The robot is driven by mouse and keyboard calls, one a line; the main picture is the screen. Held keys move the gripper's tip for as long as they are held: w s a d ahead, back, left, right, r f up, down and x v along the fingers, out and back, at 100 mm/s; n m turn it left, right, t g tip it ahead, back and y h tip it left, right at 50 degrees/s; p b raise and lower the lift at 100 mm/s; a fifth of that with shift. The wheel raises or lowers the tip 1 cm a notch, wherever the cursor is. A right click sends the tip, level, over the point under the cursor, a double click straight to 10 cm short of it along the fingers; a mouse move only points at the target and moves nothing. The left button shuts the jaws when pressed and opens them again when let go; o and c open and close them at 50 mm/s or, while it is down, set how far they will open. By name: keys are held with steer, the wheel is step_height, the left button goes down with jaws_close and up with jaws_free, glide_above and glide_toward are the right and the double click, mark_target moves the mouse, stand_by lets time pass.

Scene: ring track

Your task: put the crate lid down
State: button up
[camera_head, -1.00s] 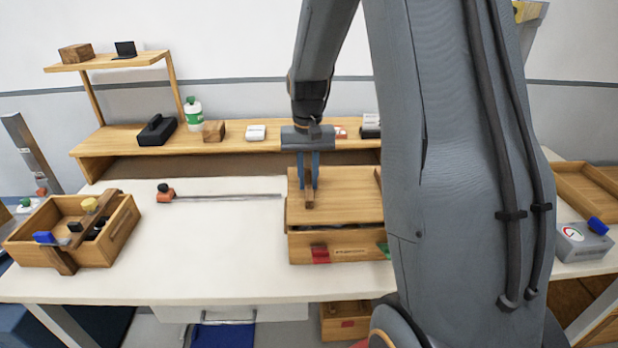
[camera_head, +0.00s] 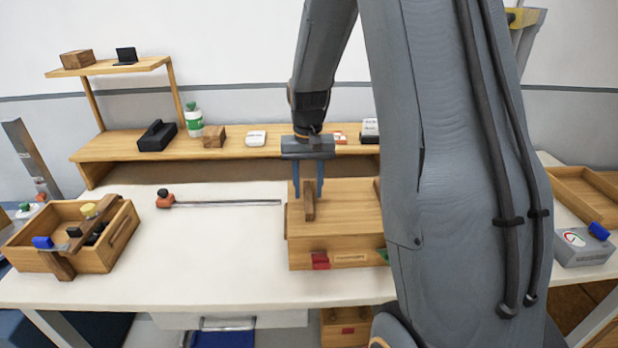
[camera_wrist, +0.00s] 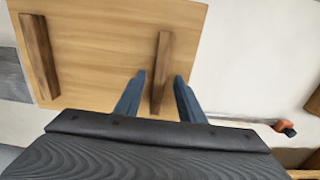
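The wooden crate lid (camera_head: 347,212) lies flat on the wooden crate (camera_head: 349,261), with no gap visible between them at the front. The lid has two dark wooden bars on top; it fills the upper left of the wrist view (camera_wrist: 100,60). My gripper (camera_head: 309,193) is above the lid's left bar (camera_head: 309,206). In the wrist view its blue fingers (camera_wrist: 160,78) stand apart on either side of that bar (camera_wrist: 161,62), with a gap on each side. The crate's right side is hidden behind my arm.
A wooden crate with items (camera_head: 118,232) stands at the table's left. A clamp (camera_head: 220,202) lies left of the lidded crate. A back shelf (camera_head: 100,165) holds several objects. A grey box (camera_head: 582,250) sits far right.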

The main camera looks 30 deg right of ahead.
step_height(320, 180, up, 13)
steer(key=b, duration=0.3)
steer(key=s+a+f+n, duration=0.1)
steer(key=s+a+f, duration=0.1)
steer(key=s+f, duration=0.1)
steer(key=s+a+f+n, duration=0.1)
steer(key=s+a+f, duration=0.4)
steer(key=f, duration=0.1)
steer(key=shift+s+a+n+t, duration=0.25)
steer(key=shift+s+n+t, duration=0.15)
steer(key=s+a+f+n, duration=0.1)
steer(key=s+a+f, duration=0.2)
steer(key=s+f, duration=0.2)
steer(key=s, duration=0.3)
steer(key=shift+a+n+t, duration=0.15)
steer(key=shift+n+t, duration=0.15)
steer(key=shift+n, duration=0.1)
steer(key=shift+f, duration=0.1)
steer(key=shift+f+b, duration=0.1)
steer(key=shift+b, duration=0.2)
